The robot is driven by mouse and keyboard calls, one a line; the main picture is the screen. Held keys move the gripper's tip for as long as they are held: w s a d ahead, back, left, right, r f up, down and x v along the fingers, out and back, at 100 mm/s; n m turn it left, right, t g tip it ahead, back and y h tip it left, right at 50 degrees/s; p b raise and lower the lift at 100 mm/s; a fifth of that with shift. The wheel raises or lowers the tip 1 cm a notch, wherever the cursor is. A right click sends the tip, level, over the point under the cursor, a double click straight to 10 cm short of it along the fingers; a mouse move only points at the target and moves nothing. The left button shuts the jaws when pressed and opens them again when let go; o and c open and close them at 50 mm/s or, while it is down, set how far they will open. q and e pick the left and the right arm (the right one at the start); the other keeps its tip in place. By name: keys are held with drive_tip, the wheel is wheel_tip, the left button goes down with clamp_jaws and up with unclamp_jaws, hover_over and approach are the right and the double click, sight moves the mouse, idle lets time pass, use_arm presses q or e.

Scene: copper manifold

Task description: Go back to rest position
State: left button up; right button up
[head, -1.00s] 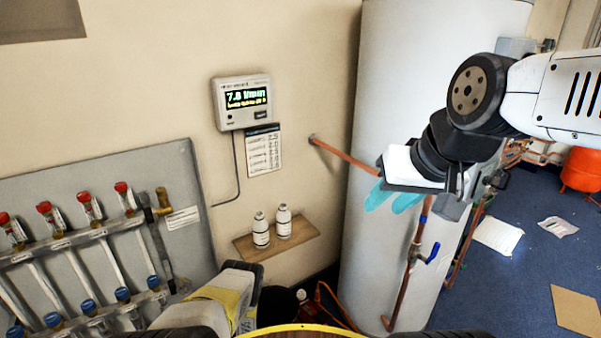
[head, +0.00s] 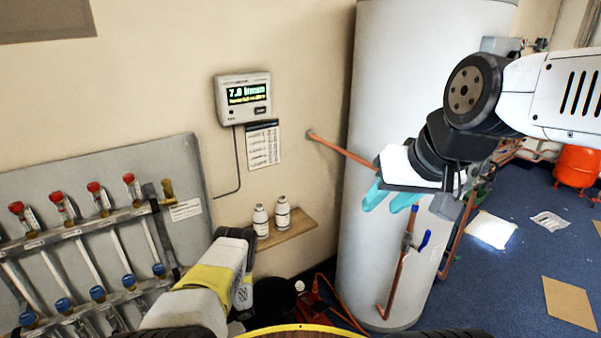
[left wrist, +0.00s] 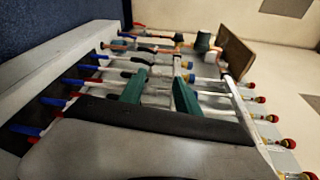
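My right gripper (head: 388,198) is raised in front of the white cylinder. Its two teal fingers point down and left, a little apart, with nothing between them. My left arm (head: 210,290), white with a yellow band, comes in at the bottom of the head view; its fingers cannot be made out there. In the left wrist view my left gripper (left wrist: 160,82) shows two green fingers spread apart and empty, with the manifold beyond them. The manifold (head: 85,235), with red and blue caps, is on a grey panel at left in the head view.
The tall white cylinder (head: 400,90) stands behind the right gripper. A wooden shelf (head: 300,226) with two white bottles and a display box (head: 243,98) are on the wall. A copper pipe (head: 342,150) runs to the cylinder. Blue floor (head: 500,285) with scattered sheets is at right.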

use_arm(q)
drive_tip(key=w+d+r+n+h, duration=0.15)
drive_tip(key=d+r+h, duration=0.25)
drive_tip(key=r, duration=0.8)
drive_tip(key=w+d+r+t+h, duration=0.1)
drive_tip(key=w+d+r+h, duration=0.2)
drive_tip(key=r, duration=0.8)
drive_tip(key=w+d+r+n+h, duration=0.15)
drive_tip(key=d+r+h, duration=0.25)
drive_tip(key=r, duration=0.8)
drive_tip(key=s+d+r+m+t+h, duration=0.2)
drive_tip(key=s+d+r+t, duration=0.3)
drive_tip(key=s+d+r, duration=0.3)
drive_tip(key=s+d+r+m+t+h, duration=0.3)
drive_tip(key=s+d+r, duration=0.6)
drive_tip(key=r, duration=0.6)
drive_tip(key=s+t+h, duration=0.1)
drive_tip(key=t+h, duration=0.1)
drive_tip(key=shift+r+m+t, duration=0.3)
drive_tip(key=shift+a, duration=0.1)
